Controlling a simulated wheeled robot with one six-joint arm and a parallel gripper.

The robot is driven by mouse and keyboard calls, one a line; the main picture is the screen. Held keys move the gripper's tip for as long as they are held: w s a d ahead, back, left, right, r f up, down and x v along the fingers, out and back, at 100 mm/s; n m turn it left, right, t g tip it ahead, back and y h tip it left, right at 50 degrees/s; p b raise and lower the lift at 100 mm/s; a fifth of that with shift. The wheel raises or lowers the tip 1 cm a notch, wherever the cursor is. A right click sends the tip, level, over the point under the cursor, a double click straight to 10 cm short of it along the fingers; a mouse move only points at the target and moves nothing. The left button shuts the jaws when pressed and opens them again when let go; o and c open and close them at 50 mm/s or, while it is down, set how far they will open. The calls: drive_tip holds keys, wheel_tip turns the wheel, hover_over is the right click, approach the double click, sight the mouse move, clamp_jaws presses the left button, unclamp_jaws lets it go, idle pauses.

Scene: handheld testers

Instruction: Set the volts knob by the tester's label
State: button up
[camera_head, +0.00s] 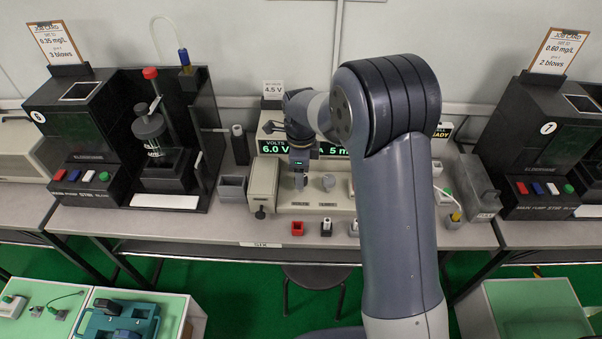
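The tester (318,199) is a beige unit at the middle of the bench. Its green display (275,149) reads VOLTS 6.0 V, with a part-hidden second reading of about 5 to the right. A white label (273,88) above the tester reads 4.5 V. The volts knob (300,182) is on the left of the front panel, mostly behind my gripper. A second grey knob (328,182) is to its right. My gripper (299,172) points down at the volts knob. The fingers are too small to tell whether they are open or shut, or touching the knob.
A black machine (75,125) with a job card is at left, another (560,150) at right. A grey bin (232,188) is left of the tester. My arm hides the tester's right part.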

wheel_tip(320, 180, up, 9)
drive_tip(key=shift+r, duration=0.2)
idle(0.3)
wheel_tip(320, 180, down, 11)
drive_tip(key=shift+r, duration=0.15)
drive_tip(key=shift+n, duration=0.3)
idle(0.5)
